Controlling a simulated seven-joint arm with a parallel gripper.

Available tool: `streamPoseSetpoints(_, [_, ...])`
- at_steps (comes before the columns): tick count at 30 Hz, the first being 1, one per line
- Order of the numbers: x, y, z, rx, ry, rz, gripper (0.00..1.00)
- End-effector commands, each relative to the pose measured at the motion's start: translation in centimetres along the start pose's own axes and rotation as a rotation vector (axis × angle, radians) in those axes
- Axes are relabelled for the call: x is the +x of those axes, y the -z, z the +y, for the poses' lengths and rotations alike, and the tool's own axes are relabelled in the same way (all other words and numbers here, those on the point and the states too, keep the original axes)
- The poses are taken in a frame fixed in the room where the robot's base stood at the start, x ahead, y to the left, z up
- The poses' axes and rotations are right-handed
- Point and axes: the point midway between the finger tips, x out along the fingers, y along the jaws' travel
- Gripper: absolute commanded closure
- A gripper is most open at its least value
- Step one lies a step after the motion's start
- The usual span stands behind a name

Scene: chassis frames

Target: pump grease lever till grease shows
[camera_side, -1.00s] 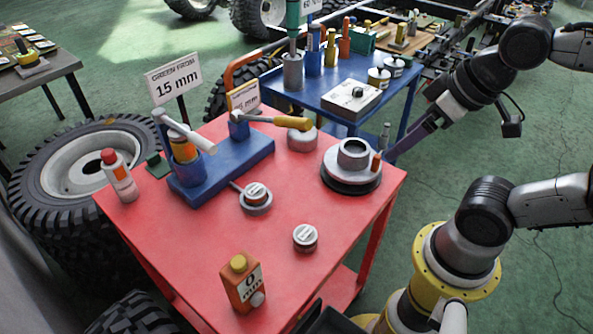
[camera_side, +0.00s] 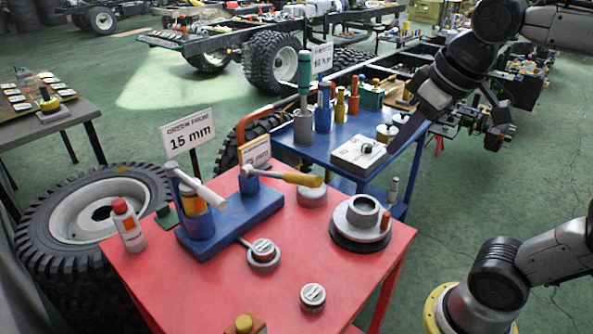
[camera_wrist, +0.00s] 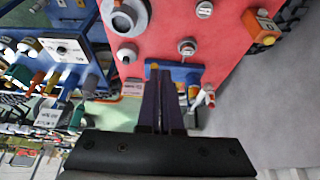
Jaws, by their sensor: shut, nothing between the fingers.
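A blue base (camera_side: 238,222) stands on the red table. On its left end is a blue and orange cylinder (camera_side: 194,208) with a pale lever (camera_side: 200,188) slanting across its top. On its right end a bar with a yellow handle (camera_side: 303,180) lies across a blue post. The grey ring-shaped hub (camera_side: 362,216) sits on a dark disc on the right side of the table. No grease can be made out. My gripper (camera_side: 396,150) is shut and empty, above and apart from the hub. In the wrist view my gripper (camera_wrist: 162,75) overlaps the blue base (camera_wrist: 183,72) in the picture.
A red-capped bottle (camera_side: 127,226), a small round tin (camera_side: 312,298) and a "15 mm" sign (camera_side: 188,132) are around the table. A blue cart (camera_side: 300,152) with a control box (camera_side: 359,155) and tools stands behind.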

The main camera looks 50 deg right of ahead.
Motion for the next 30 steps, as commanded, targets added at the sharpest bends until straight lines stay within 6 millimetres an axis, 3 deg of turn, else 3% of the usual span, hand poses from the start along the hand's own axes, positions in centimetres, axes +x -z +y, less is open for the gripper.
streamPoseSetpoints(3, [-0.4, 4.0, 0.1, 0.0, -0.008, -0.037, 1.0])
streamPoseSetpoints(8, [0.0, 8.7, 0.1, -0.001, -0.019, -0.086, 1.0])
streamPoseSetpoints(14, [2.2, 14.1, 0.0, -0.005, -0.032, -0.147, 1.0])
streamPoseSetpoints(18, [4.7, 17.1, -0.2, -0.009, -0.038, -0.191, 1.0])
streamPoseSetpoints(24, [8.4, 19.3, -0.6, -0.017, -0.041, -0.241, 1.0])
streamPoseSetpoints(30, [10.5, 19.2, -0.7, -0.021, -0.042, -0.284, 1.0])
